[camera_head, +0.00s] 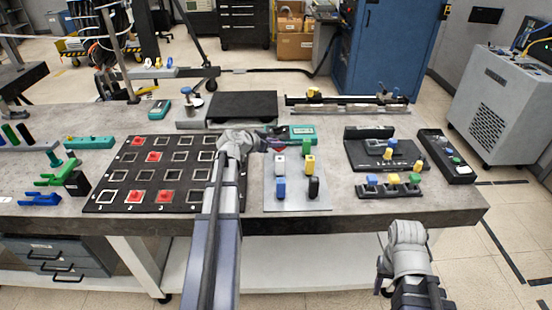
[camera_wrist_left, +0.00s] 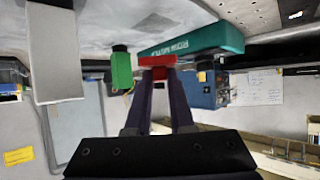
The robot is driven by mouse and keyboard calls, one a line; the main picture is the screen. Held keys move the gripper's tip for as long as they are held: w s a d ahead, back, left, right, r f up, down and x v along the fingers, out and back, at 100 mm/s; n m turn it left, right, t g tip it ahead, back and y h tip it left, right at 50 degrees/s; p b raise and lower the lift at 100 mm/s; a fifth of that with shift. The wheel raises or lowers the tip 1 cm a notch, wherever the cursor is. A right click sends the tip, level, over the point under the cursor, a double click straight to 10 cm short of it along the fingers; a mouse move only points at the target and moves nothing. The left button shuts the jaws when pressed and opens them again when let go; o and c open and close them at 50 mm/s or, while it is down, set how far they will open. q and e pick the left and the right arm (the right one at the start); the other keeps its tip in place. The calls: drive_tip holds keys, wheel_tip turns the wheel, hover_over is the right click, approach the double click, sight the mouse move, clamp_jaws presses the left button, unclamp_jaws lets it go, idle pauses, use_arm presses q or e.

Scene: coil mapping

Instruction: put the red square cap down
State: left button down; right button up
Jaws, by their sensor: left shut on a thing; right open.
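My left gripper (camera_head: 274,146) reaches over the table at the black board's right side. In the left wrist view it is shut on a red square cap (camera_wrist_left: 157,62), held between the fingertips. In the head view the arm mostly hides this cap. The black board (camera_head: 88,207) has rows of white-outlined square slots. My right gripper (camera_head: 382,279) is open and empty, in front of the table.
A grey plate (camera_head: 298,198) with coloured blocks stands right of the arm. A teal box (camera_head: 303,132) is just behind the gripper; it also shows in the wrist view (camera_wrist_left: 195,40). Green and blue parts (camera_head: 55,180) lie left of the board. A black fixture (camera_head: 362,155) stands further right.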

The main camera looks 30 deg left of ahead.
sight(276, 150)
use_arm(q)
drive_tip(key=shift+f, duration=0.1)
wheel_tip(276, 150, down, 3)
drive_tip(key=b, duration=0.3)
drive_tip(key=shift+f+b, duration=0.2)
drive_tip(key=shift+b, duration=0.1)
drive_tip(key=shift+f, duration=0.2)
drive_tip(key=c, duration=0.8)
unclamp_jaws()
drive_tip(key=shift+r, duration=0.15)
